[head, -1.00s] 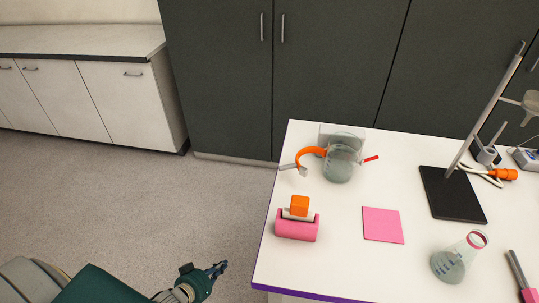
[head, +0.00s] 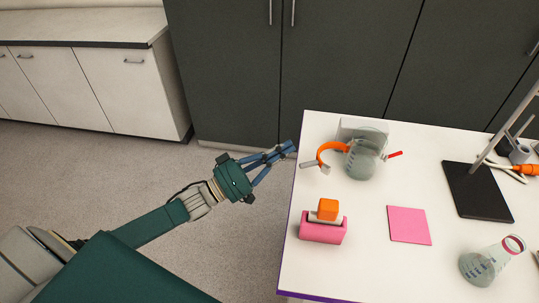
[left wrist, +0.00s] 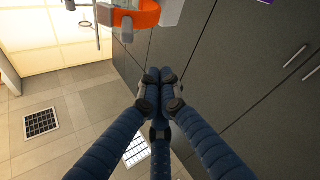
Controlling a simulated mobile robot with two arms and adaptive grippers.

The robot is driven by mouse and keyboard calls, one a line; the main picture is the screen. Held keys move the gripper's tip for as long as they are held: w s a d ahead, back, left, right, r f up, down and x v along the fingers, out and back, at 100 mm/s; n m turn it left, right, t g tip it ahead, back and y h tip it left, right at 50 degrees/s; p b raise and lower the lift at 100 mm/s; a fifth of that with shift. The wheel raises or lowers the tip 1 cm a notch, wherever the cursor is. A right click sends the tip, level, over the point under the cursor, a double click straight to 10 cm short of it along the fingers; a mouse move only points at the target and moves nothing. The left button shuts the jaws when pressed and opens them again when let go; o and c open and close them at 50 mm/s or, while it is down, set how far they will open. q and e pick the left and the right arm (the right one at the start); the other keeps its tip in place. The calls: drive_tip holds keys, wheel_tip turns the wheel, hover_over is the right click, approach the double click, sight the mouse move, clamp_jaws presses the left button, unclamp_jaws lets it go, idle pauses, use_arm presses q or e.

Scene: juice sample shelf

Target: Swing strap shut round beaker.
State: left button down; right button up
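The glass beaker (head: 362,160) stands upright at the table's back left corner, against a pale upright holder (head: 362,124). The orange strap (head: 325,148) curves out to the left of the beaker. It stands open, with a grey tab (head: 316,168) on its free end. My left gripper (head: 293,150) is left of the strap, near the table's left edge, apart from it and empty. In the left wrist view its fingertips (left wrist: 160,76) meet, and the orange strap (left wrist: 138,14) shows at the top. My right gripper is out of view.
A pink dispenser with an orange block (head: 324,225) stands at the table's left front. A pink square (head: 409,225) lies flat beside it. A flask (head: 490,261) and a black stand base (head: 477,190) are at right. A red piece (head: 395,154) sticks out right of the beaker.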

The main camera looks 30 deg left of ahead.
use_arm(q)
drive_tip(key=d+f, duration=0.1)
drive_tip(key=d+f+p, duration=0.1)
drive_tip(key=d, duration=0.1)
drive_tip(key=shift+w+d+f, duration=0.15)
drive_tip(key=shift+d, duration=0.05)
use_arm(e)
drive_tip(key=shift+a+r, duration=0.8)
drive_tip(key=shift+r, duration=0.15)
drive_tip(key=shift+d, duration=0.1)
